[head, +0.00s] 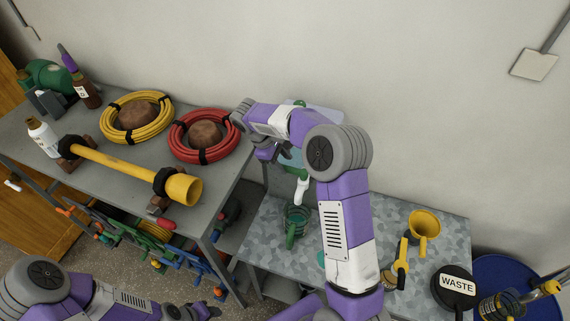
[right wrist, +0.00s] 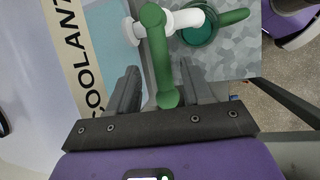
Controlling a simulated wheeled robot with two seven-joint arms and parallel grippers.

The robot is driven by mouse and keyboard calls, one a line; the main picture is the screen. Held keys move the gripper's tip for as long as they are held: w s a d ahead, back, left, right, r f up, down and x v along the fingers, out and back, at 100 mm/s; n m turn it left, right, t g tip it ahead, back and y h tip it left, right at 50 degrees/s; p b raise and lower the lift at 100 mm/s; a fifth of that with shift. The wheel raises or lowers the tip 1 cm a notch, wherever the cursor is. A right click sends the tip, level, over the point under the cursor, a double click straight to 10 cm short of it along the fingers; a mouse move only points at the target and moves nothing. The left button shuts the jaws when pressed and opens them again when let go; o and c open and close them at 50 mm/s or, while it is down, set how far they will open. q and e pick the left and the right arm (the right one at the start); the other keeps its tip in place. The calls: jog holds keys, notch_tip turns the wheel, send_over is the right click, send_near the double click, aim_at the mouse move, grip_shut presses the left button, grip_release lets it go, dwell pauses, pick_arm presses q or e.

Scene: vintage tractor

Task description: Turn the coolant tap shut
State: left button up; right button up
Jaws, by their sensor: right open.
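The coolant tap has a white body (right wrist: 183,20) and a green lever (right wrist: 158,60). In the head view its white spout (head: 302,190) hangs over a green jug (head: 290,238) on the bench. My right gripper (right wrist: 160,70) is open, with one finger on each side of the lever; I cannot tell whether they touch it. In the head view my right gripper (head: 268,152) is partly hidden by its own arm. The pale tank (right wrist: 60,125) carries a COOLANT label (right wrist: 80,55). My left gripper (head: 188,312) is low at the bottom edge, its jaws unclear.
A grey table (head: 85,155) at left holds a yellow hose coil (head: 118,134), a red hose coil (head: 183,153) and a yellow tube (head: 120,165). On the mottled bench (head: 262,250) stand a yellow funnel (head: 424,222) and a black WASTE lid (head: 455,297). The wall is behind.

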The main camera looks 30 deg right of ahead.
jog(key=v, duration=0.5)
jog(key=shift+a+r, duration=0.1)
jog(key=shift+r, duration=0.2)
